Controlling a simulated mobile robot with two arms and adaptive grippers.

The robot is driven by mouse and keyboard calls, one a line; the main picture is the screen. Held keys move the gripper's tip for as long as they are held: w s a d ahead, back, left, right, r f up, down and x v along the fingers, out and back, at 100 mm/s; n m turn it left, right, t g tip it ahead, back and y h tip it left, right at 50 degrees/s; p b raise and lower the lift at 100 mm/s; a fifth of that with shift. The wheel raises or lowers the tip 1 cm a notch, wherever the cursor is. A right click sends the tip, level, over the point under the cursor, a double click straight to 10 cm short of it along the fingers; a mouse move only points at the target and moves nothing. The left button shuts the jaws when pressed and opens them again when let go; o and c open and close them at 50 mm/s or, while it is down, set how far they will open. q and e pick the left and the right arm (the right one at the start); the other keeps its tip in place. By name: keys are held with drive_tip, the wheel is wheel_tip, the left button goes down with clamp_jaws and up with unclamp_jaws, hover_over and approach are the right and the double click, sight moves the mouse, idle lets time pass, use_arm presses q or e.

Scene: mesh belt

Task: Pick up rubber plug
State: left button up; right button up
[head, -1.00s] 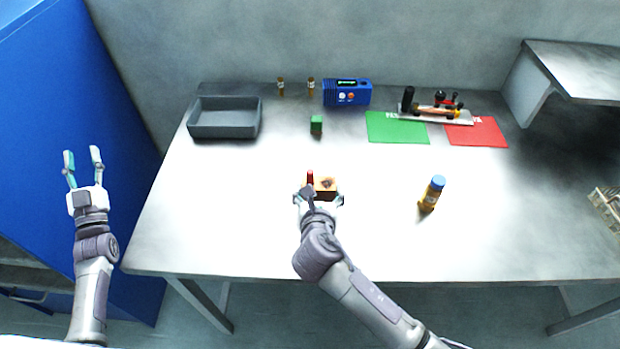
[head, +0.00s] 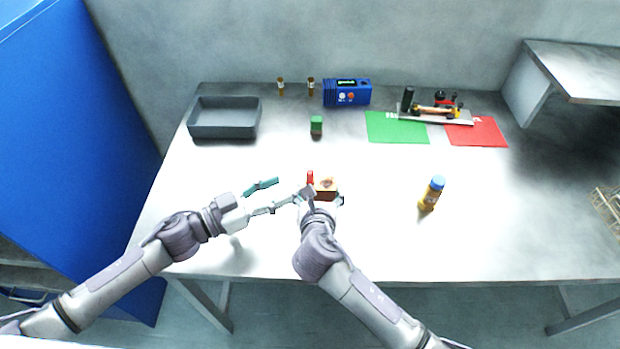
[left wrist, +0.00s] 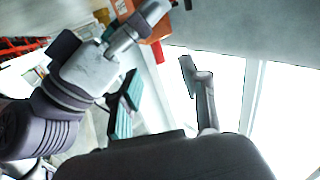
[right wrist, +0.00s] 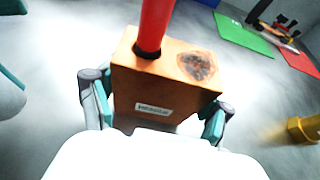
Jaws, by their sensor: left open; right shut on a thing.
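A red cylinder (head: 310,177), which appears to be the rubber plug, stands upright in a hole in an orange-brown block (head: 328,187). In the right wrist view the red plug (right wrist: 154,25) rises from the block's top, beside a dark burnt-looking patch. My right gripper (head: 320,200) is shut on the block (right wrist: 150,90), one finger on each side. My left gripper (head: 284,188) is open and empty, just left of the plug and block. In the left wrist view the red plug (left wrist: 157,52) shows beyond the open fingers, and my right arm partly hides the block.
A yellow bottle with a blue cap (head: 432,193) stands to the right. The table's right front is clear.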

sight(310, 176)
use_arm(q)
drive_tip(key=x, duration=0.8)
drive_tip(key=shift+w+d, duration=0.1)
drive_tip(key=shift+d, duration=0.25)
clamp_jaws()
